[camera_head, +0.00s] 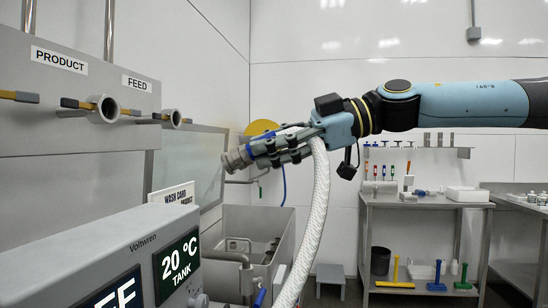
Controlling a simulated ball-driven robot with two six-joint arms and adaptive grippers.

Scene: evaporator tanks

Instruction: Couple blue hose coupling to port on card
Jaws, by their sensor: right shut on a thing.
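My right gripper (262,150) reaches in from the right and is shut on the blue hose coupling (236,159), whose grey metal mouth points left. A white braided hose (317,220) hangs below the gripper. The coupling is apart from both, to the right of the FEED port. A white card (174,194) reads WASH CARD; its lower line looks like PRODUCT but is small. My left gripper is out of view.
A grey Voltwren console (110,250) with a 20 °C TANK display fills the lower left. A steel sink (250,215) stands behind the hose. A shelf rack (425,203) with tools stands at the right. Open air lies between coupling and FEED port.

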